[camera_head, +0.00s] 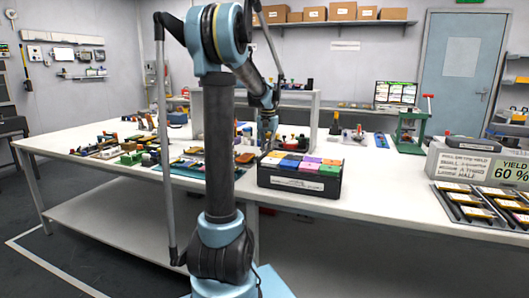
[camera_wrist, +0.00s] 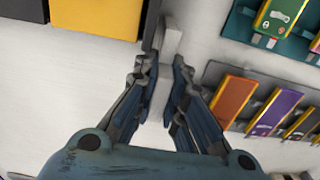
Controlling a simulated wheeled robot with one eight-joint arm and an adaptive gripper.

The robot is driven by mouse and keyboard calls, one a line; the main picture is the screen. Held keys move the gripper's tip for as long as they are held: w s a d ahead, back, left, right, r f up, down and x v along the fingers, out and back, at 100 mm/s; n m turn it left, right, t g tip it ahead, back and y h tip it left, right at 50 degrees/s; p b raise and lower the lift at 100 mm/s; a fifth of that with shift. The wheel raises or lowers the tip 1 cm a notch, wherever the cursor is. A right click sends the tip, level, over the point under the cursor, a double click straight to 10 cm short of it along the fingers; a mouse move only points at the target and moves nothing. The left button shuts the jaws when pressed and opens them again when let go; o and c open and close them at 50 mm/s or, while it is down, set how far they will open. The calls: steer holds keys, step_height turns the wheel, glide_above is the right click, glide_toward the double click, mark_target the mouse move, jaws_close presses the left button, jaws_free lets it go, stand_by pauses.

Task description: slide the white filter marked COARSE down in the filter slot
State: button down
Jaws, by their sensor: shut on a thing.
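My gripper (camera_wrist: 157,75) is shut on a pale, narrow slab (camera_wrist: 159,95), seen nearly edge-on between the fingers in the wrist view. It looks like the white filter, but no COARSE marking can be read. A pale bar (camera_wrist: 171,38) shows just beyond the fingertips; I cannot tell whether it belongs to the same piece. In the head view my gripper is small and partly hidden near the back left of the black box (camera_head: 298,186), above the white table (camera_head: 395,185). I cannot make out the filter slot in either view.
The black box holds several coloured blocks. In the wrist view a yellow block (camera_wrist: 98,14) lies at the upper left, and trays with coloured pouch cells (camera_wrist: 275,110) lie at the right. A green press (camera_head: 410,130) stands farther right. Bare table shows between them.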

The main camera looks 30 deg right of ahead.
steer(key=c, duration=1.7)
jaws_free()
steer(key=shift+o, duration=0.2)
